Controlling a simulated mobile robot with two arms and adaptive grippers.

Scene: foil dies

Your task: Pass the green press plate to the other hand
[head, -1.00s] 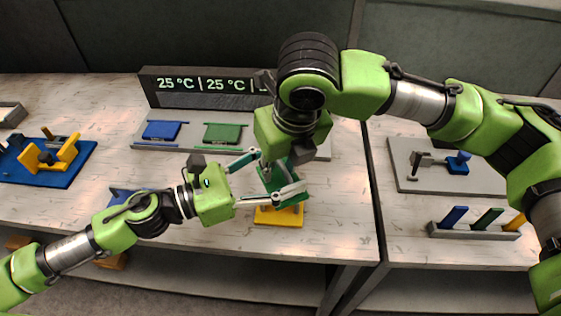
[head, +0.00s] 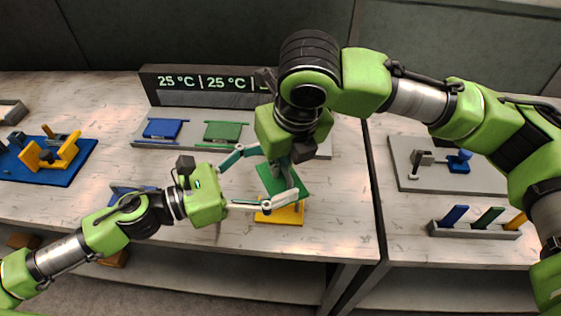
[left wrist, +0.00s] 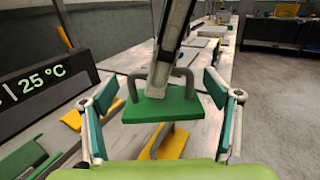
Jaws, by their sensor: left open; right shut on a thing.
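The green press plate (head: 290,187) hangs roughly level above the table in the head view. In the left wrist view the plate (left wrist: 160,108) has a grey handle on top. My right gripper (head: 284,166) comes down from above and is shut on the plate; its fingers reach the handle in the left wrist view (left wrist: 163,80). My left gripper (head: 277,172) is open, with one finger on either side of the plate. In the left wrist view both left fingers stand apart from the plate's sides.
A yellow piece (head: 282,214) stands on the table below the plate. Behind are a grey rack with a blue plate (head: 162,129), a green plate (head: 222,132) and a temperature display (head: 205,85). A blue fixture (head: 50,170) lies left; a grey slotted holder (head: 470,231) stands right.

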